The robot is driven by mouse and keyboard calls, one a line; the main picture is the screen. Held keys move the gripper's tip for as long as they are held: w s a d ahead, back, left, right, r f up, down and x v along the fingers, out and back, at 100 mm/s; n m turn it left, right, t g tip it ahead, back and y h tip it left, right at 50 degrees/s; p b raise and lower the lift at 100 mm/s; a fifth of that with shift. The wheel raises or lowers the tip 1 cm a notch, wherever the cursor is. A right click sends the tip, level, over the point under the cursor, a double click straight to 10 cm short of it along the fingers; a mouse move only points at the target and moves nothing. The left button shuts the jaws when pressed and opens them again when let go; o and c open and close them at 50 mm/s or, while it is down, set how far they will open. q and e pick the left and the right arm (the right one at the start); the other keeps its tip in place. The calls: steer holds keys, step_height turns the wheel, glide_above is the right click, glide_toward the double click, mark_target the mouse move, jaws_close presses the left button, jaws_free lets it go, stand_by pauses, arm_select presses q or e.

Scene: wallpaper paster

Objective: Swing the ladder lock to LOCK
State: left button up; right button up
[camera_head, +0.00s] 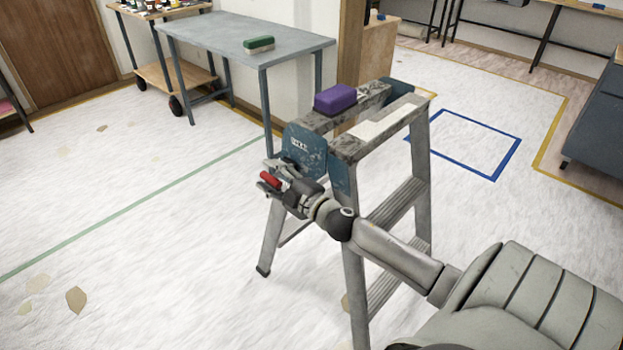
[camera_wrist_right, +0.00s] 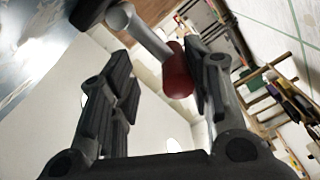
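The stepladder (camera_head: 413,155) stands open, with a blue plate (camera_head: 305,146) on its near side bearing small white lettering I cannot read. The ladder lock's red grip (camera_head: 270,180) sticks out beside that plate. It also shows in the right wrist view as a dark red knob (camera_wrist_right: 178,72) on a grey metal arm (camera_wrist_right: 147,38). My right gripper (camera_head: 273,177) is at the red grip. Its fingers stand apart on either side of the knob, which is close to the right-hand finger; contact is unclear. My left gripper is out of view.
A purple sponge (camera_head: 335,98) lies on the ladder's top. A grey table (camera_head: 235,38) with a green block (camera_head: 258,45) stands behind left. A wooden cart (camera_head: 170,72) is beyond it. The floor left of the ladder is mostly clear.

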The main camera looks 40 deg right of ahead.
steer(key=r+m, duration=0.1)
steer(key=m, duration=0.1)
steer(key=d+r+m, duration=0.1)
steer(key=m, duration=0.1)
steer(key=s, duration=1.1)
steer(key=s+a+f+m+g+h+p, duration=0.1)
steer(key=s+a+f+m+g, duration=0.2)
steer(key=s+a+f+g, duration=0.3)
steer(key=s+a+f+m+g+h+p, duration=0.1)
steer(key=s+a+f+m+g+p, duration=0.1)
steer(key=s+a+f+m+g, duration=0.2)
steer(key=s+a+f+g, duration=0.3)
steer(key=s+f, duration=0.4)
steer(key=f, duration=0.5)
steer(key=shift+a, duration=0.15)
